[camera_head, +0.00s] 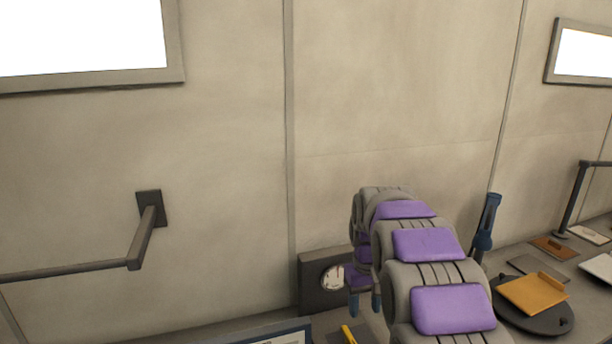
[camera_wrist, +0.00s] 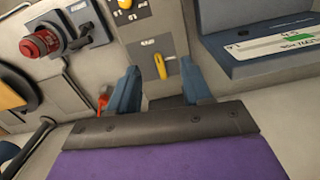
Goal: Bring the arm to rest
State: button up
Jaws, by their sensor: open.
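My arm with purple pads (camera_head: 428,245) reaches forward over the bench in the head view. In the wrist view my gripper (camera_wrist: 161,80) shows two blue fingers held well apart, with nothing between them but the panel behind. In the head view the blue fingers (camera_head: 365,302) hang below the front of my arm, partly hidden by it. A grey plate with a yellow lever (camera_wrist: 160,66) lies beyond the fingers in the wrist view. I cannot tell whether the fingers touch anything.
A dark box with a round gauge (camera_head: 333,278) stands by the wall. A bent grey bar (camera_head: 140,250) juts from the wall at left. At right are a blue handle (camera_head: 487,225) and an orange tray (camera_head: 534,294). A red knob (camera_wrist: 40,44) shows in the wrist view.

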jog(key=s+f+m+b, duration=0.1)
jog(key=s+f+b, duration=0.1)
jog(key=s, duration=1.8)
jog(key=s+f+m+g+b, duration=0.1)
jog(key=s+f+b, duration=0.1)
jog(key=s, duration=1.9)
jog(key=shift+f+m, duration=0.3)
jog(key=shift+f, duration=0.3)
